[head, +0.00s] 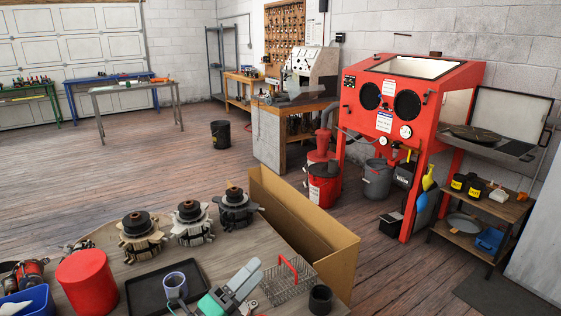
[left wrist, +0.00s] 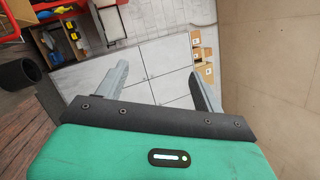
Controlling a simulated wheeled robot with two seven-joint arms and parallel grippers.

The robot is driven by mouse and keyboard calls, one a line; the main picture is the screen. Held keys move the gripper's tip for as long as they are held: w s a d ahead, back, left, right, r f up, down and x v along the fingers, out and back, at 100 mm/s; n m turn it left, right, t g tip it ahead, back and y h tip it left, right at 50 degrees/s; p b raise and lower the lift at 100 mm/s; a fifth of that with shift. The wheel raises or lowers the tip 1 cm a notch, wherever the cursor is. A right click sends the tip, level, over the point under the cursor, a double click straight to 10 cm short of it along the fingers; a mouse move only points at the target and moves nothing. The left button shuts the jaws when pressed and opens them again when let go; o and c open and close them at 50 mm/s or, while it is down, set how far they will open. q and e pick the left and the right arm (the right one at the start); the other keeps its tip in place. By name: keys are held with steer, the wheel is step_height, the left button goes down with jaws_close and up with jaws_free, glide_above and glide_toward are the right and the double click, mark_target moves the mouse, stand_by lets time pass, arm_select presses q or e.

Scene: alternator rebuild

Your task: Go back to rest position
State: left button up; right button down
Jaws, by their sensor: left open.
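My left gripper (head: 254,273), green with grey fingers, is above the near part of the wooden table (head: 112,240) in the head view. In the left wrist view the two fingers of this gripper (left wrist: 158,78) stand apart with nothing between them. A wire basket with a red handle (head: 288,282) is just right of the gripper, and a black tray (head: 150,290) lies to its left. My right gripper is not in view.
Several rotor parts (head: 189,222) stand on the table behind the gripper. A red cylinder (head: 86,282) is at left, a small black cup (head: 320,298) at right. A red blasting cabinet (head: 400,100) is farther back; open floor lies left.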

arm_select(q)
steer(key=s+a+f+n+y, duration=0.3)
steer(key=a+f+n+y, duration=1.1)
steer(key=n, duration=0.6)
steer(key=s+a+f+n+g, duration=0.1)
steer(key=s+f+n+g, duration=0.25)
steer(key=s, duration=0.45)
steer(key=s+a+f+n+g+y, duration=0.1)
steer(key=s+f+n+g, duration=0.2)
steer(key=s+f+g, duration=0.3)
steer(key=s+a+f+n+g, duration=0.1)
steer(key=s+f+n+g, duration=0.25)
steer(key=s, duration=0.55)
step_height(320, 180, down, 31)
steer(key=m, duration=0.1)
steer(key=s+a+f+g, duration=0.1)
steer(key=s+a+f, duration=0.2)
steer(key=s+f, duration=1.6)
steer(key=shift+s+m+g+y, duration=0.25)
steer(key=shift+m+g+y, duration=0.05)
steer(key=shift+a, duration=0.1)
